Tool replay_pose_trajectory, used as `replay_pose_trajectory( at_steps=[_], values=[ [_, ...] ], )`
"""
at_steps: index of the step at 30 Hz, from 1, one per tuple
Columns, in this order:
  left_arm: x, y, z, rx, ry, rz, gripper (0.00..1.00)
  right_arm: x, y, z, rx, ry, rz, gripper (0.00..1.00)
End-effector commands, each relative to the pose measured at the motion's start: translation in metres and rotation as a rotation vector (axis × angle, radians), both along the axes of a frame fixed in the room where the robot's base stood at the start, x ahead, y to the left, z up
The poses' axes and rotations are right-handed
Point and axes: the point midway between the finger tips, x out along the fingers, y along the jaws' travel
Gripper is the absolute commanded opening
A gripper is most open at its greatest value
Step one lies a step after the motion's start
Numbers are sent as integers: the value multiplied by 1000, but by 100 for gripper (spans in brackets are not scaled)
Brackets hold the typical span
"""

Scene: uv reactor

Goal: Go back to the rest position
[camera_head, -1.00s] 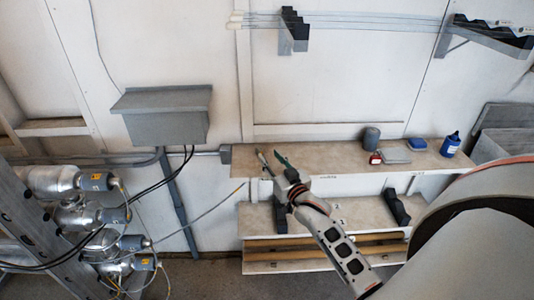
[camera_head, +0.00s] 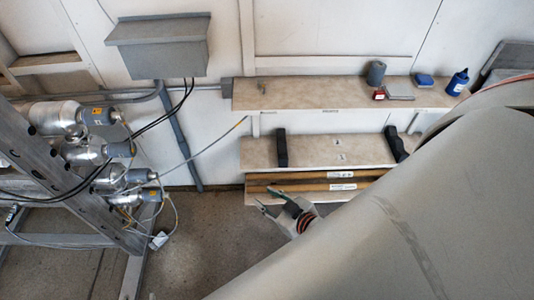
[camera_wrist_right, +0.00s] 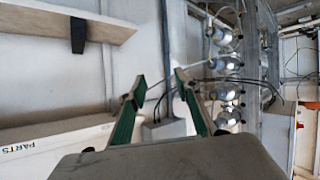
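My right gripper (camera_head: 268,202) shows low in the middle of the head view, in front of the lowest shelf level and over the floor. In the right wrist view the right gripper (camera_wrist_right: 160,90) is open, its two green-lined fingers apart with nothing between them. My own right arm fills the lower right of the head view and hides part of the floor and shelving. My left gripper is in neither view.
A wooden shelf (camera_head: 310,92) holds a grey cylinder (camera_head: 376,72), a red item (camera_head: 379,95), a blue item (camera_head: 424,80) and a blue bottle (camera_head: 457,82). A lower shelf (camera_head: 315,152) has black brackets. A metal frame with silver reactor cylinders (camera_head: 60,117) stands left. Floor (camera_head: 215,225) between is clear.

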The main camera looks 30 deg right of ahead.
Motion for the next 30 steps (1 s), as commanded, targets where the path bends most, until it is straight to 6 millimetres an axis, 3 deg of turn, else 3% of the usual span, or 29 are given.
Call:
replay_pose_trajectory(
  at_steps=[1, 3, 7, 30],
  values=[
    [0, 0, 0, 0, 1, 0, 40, -23, 16, -14, -6, 46, 35, 32],
    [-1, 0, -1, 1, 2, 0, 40, -45, 32, -26, -12, 90, 71, 32],
    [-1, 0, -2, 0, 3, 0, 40, -66, 47, -36, -19, 128, 107, 32],
    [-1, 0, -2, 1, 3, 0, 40, -67, 49, -36, -18, 131, 109, 32]
  ],
)
